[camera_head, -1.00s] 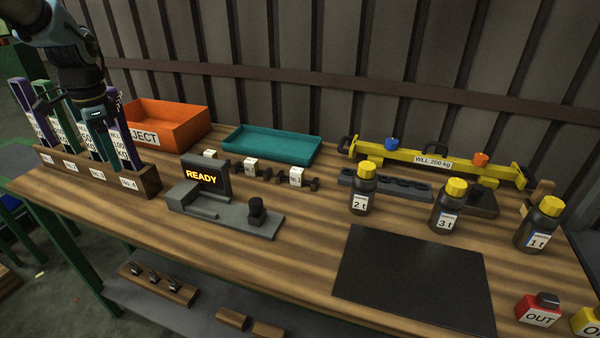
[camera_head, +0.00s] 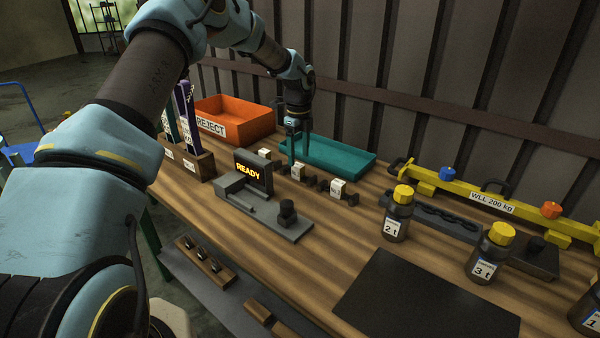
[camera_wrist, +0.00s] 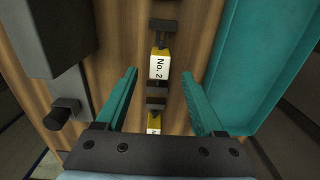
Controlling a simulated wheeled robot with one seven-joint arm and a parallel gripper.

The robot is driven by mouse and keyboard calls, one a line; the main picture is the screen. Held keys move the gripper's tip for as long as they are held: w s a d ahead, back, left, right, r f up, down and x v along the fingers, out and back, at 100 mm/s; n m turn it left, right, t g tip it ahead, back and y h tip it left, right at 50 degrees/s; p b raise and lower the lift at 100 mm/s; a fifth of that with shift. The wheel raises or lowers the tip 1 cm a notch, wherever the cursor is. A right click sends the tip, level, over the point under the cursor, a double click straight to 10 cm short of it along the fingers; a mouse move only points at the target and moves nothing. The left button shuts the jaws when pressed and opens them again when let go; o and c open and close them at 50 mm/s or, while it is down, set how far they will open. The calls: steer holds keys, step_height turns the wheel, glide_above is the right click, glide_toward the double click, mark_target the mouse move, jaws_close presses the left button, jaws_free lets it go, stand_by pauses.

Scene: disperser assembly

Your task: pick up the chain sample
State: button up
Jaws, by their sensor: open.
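The chain samples are short dark pieces with white labelled tags, in a row on the bench. The sample with the "No. 2" tag (camera_wrist: 158,67) lies ahead of my fingers in the wrist view, its dark ends along the row. Another tagged sample (camera_wrist: 153,126) is nearer, partly hidden by my gripper's body. In the head view the row shows a middle tag (camera_head: 298,171) and a right tag (camera_head: 338,188). My gripper (camera_wrist: 159,75) is open and empty, its teal fingers either side of the row. In the head view it points down over the samples (camera_head: 299,150).
A teal tray (camera_head: 362,164) lies close behind the row. The grey stand with the "READY" display (camera_head: 250,174) is in front. An orange reject bin (camera_head: 258,125) is at the back left. Bottles (camera_head: 397,222) and a yellow beam (camera_head: 442,187) are to the right.

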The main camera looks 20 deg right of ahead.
mark_target(298, 164)
step_height(298, 164, down, 5)
steer(key=shift+p, duration=1.25)
steer(key=shift+c, duration=0.3)
jaws_close()
steer(key=shift+w+r, duration=0.1)
